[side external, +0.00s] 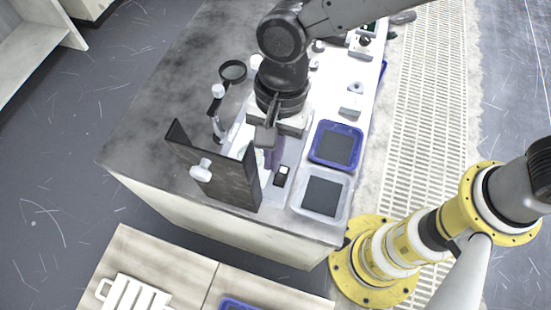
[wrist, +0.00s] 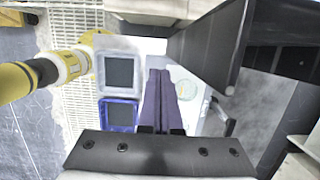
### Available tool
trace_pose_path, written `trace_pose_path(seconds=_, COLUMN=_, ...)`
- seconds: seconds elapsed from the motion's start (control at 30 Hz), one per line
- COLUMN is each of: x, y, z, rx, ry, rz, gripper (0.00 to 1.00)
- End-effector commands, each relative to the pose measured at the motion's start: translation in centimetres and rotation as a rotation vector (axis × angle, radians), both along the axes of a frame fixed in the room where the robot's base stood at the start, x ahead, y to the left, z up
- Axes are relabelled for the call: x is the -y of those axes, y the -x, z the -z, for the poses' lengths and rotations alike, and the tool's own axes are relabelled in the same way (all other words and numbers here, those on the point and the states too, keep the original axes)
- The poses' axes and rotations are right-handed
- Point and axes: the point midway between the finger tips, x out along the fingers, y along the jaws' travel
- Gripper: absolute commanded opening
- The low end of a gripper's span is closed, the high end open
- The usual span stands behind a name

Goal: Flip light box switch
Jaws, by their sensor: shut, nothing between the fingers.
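My gripper (side external: 272,160) points down over the bench, its two purple fingers shut together with nothing between them. In the wrist view the gripper (wrist: 159,73) shows the fingers side by side. A bright white panel, probably the light box (wrist: 184,82), lies beside and beneath the fingers, partly behind a dark upright screen (side external: 220,180). A small black-and-white block (side external: 282,174), which may be the switch, sits just right of the fingertips. I cannot tell whether the fingertips touch it. The switch cannot be made out in the wrist view.
The dark screen (wrist: 210,45) stands close beside the gripper, with a white knob (side external: 201,171) on its outside. A blue tray (side external: 316,157) and a white tray (side external: 298,205) with dark pads lie to the right. A round black lens (side external: 232,71) stands behind. The bench's left part is clear.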

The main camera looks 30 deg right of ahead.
Motion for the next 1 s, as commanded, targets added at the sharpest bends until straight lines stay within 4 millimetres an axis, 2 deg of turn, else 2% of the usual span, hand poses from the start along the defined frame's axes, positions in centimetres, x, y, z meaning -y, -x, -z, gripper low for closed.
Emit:
trace_pose_path(seconds=0.03, x=-0.1, y=0.1, z=-0.4, rx=0.001, ry=-0.001, rz=-0.001, gripper=0.02)
trace_pose_path(seconds=0.17, x=0.7, y=-0.9, z=-0.7, rx=-0.012, ry=-0.004, rz=0.006, gripper=0.25)
trace_pose_path(seconds=0.37, x=5.2, y=-5.3, z=0.1, rx=-0.088, ry=-0.048, rz=0.012, gripper=0.61)
trace_pose_path(seconds=0.5, x=7.8, y=-7.3, z=0.4, rx=-0.123, ry=-0.093, rz=0.009, gripper=0.62)
trace_pose_path(seconds=0.6, x=8.6, y=-7.8, z=0.6, rx=-0.133, ry=-0.111, rz=0.002, gripper=0.62)
trace_pose_path(seconds=0.77, x=8.3, y=-7.5, z=1.8, rx=-0.138, ry=-0.112, rz=-0.001, gripper=0.62)
trace_pose_path(seconds=1.0, x=7.1, y=-6.2, z=5.9, rx=-0.138, ry=-0.110, rz=-0.002, gripper=0.62)
